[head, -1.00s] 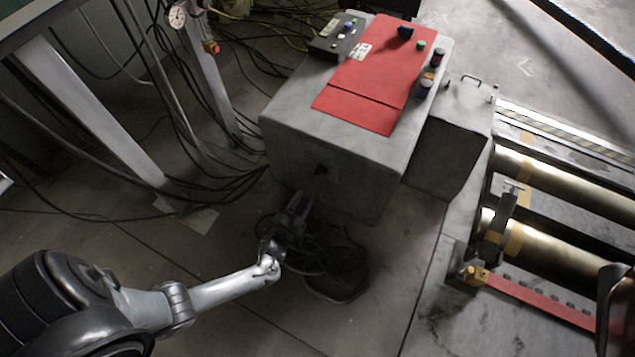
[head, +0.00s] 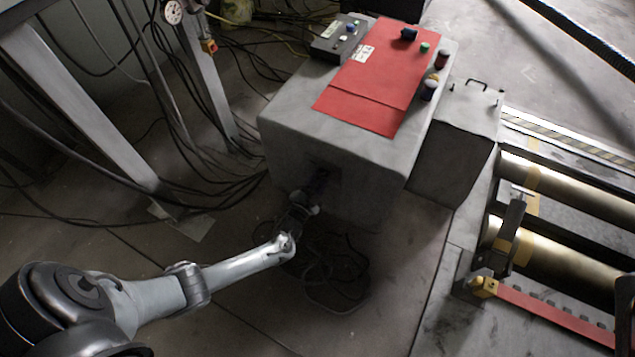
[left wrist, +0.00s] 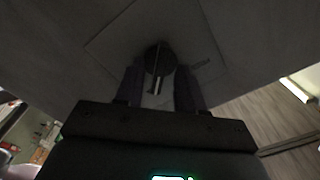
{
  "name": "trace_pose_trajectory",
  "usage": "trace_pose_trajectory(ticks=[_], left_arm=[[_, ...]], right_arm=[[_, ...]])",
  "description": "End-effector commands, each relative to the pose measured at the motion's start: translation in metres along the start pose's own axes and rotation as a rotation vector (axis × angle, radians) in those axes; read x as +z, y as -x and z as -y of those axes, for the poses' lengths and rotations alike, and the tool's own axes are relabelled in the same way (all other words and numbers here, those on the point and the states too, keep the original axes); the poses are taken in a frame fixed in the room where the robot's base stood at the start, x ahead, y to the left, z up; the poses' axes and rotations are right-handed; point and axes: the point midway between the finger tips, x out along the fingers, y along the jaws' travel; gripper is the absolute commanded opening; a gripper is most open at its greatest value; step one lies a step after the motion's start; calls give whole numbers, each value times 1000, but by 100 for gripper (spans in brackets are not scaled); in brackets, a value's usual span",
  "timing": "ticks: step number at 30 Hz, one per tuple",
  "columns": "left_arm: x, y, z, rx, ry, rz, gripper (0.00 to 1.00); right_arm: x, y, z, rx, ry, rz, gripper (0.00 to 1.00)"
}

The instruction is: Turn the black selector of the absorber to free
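The black selector (left wrist: 160,60) is a round knob with a pale pointer mark, on a square plate (left wrist: 115,45) on the grey absorber box. In the left wrist view, the pointer is roughly upright, pointing toward my gripper. My left gripper (left wrist: 160,88) is open, with one dark finger on each side of the knob; I cannot tell whether they touch it. In the head view, my left gripper (head: 318,183) is at the front face of the absorber box (head: 285,125) and hides the selector. My right gripper is not in view.
A red panel (head: 370,85) with knobs and buttons lies on top of the box, beside a small control box (head: 338,38). Cables (head: 335,270) lie on the floor below. Metal rollers (head: 565,185) are at the right. A post (head: 85,110) stands at the left.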

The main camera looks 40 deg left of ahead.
Motion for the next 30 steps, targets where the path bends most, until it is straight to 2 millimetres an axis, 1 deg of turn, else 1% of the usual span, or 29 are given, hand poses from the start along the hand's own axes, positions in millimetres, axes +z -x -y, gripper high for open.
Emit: trace_pose_trajectory(ticks=[5, 6, 8, 13, 23, 30], left_arm=[[0, 0, 0, 0, 0, 0, 38], [0, 0, 0, 0, 0, 0, 35], [0, 0, 0, 0, 0, 0, 26], [0, 0, 0, 1, 0, 0, 0], [0, 0, 0, 1, 14, 1, 0], [0, 1, 0, 1, 107, 2, 0]], right_arm=[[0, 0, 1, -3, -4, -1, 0], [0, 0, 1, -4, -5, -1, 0], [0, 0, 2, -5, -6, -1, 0], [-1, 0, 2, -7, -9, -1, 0], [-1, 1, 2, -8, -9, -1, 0], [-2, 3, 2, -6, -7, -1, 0]])
